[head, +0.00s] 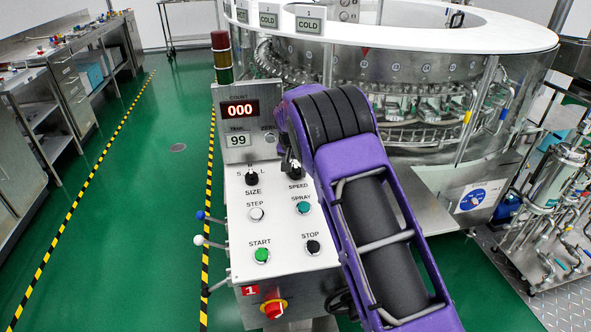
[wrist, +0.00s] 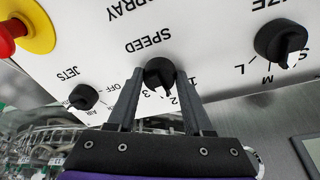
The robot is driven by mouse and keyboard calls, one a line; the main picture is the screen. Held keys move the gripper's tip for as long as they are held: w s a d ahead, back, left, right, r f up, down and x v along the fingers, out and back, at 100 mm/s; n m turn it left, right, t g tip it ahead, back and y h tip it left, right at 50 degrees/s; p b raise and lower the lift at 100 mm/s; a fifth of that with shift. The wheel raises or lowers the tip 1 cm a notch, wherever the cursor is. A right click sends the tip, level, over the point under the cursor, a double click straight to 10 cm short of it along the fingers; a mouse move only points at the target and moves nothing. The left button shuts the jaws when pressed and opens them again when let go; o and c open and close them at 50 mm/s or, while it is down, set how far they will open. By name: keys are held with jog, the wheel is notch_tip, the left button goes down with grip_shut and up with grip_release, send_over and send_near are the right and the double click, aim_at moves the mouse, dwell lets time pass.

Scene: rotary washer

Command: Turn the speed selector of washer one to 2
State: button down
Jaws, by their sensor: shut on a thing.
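The control panel (head: 283,228) of washer one carries a red tag with a 1 (head: 250,290). In the wrist view the black speed selector (wrist: 160,69) sits under the upside-down word SPEED. My gripper (wrist: 160,80) is shut on it, one finger on each side. The selector's pointer is in the space between the 3 and the 2, close to the 2; I cannot tell whether it is exactly on it. In the head view my gripper (head: 291,168) is at the panel's upper right, above the word SPEED, and mostly hides the selector.
The size knob (head: 252,178) is left of my gripper, with step, spray, start and stop buttons below. The round washer (head: 420,70) stands behind. Green floor is open at left.

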jog(key=shift+m, duration=0.7)
jog(key=shift+c, duration=1.5)
grip_release()
jog(key=p+v, duration=0.1)
jog(key=v, duration=1.6)
jog(key=shift+a+r, duration=0.2)
